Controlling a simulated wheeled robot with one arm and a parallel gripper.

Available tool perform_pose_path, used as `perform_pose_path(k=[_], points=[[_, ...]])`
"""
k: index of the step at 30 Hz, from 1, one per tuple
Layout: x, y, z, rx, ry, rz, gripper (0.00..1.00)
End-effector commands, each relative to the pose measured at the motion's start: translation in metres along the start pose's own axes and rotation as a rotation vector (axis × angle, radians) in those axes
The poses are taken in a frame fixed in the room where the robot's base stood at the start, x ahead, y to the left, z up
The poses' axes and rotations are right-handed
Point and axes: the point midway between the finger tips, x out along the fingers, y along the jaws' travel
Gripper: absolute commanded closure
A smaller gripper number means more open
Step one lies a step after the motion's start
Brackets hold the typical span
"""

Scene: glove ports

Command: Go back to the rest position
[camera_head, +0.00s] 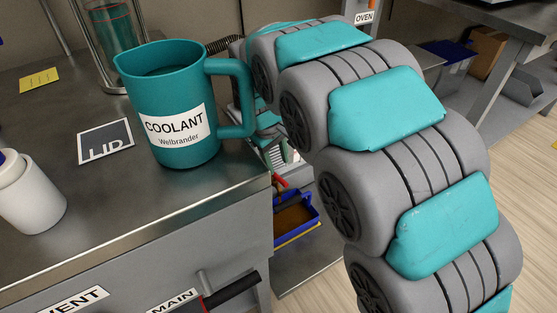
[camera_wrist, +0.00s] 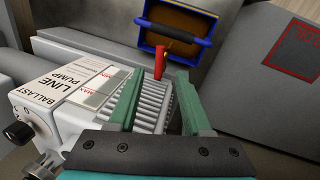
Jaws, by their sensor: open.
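My gripper (camera_wrist: 158,92) shows in the wrist view with its two green fingers apart. Nothing is held between them. Behind and below the fingers is a white box (camera_wrist: 62,92) labelled "BALLAST LINE PUMP", with a ribbed grey part and a red upright piece (camera_wrist: 158,62) just beyond the fingertips. I cannot tell whether the fingers touch the box. In the head view my grey and teal arm reaches away past the right end of the bench, and the gripper itself is hidden there.
A blue-rimmed tray (camera_wrist: 205,40) lies beyond the fingers. Open floor (camera_head: 525,190) shows at right.

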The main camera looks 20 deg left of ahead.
Motion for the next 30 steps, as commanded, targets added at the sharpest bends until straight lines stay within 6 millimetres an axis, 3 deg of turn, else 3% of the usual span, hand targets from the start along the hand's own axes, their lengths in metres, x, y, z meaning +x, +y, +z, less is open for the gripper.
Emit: perform_pose_path(k=[8, 13, 21, 26, 30], points=[[-0.002, 0.002, 0.003, 0.008, -0.001, 0.000, 0.51], [-0.015, 0.021, 0.036, 0.082, -0.018, -0.011, 0.51], [-0.051, 0.056, 0.156, 0.337, -0.085, -0.062, 0.51], [-0.069, 0.055, 0.228, 0.492, -0.120, -0.100, 0.51], [-0.083, 0.043, 0.287, 0.621, -0.153, -0.134, 0.51]])
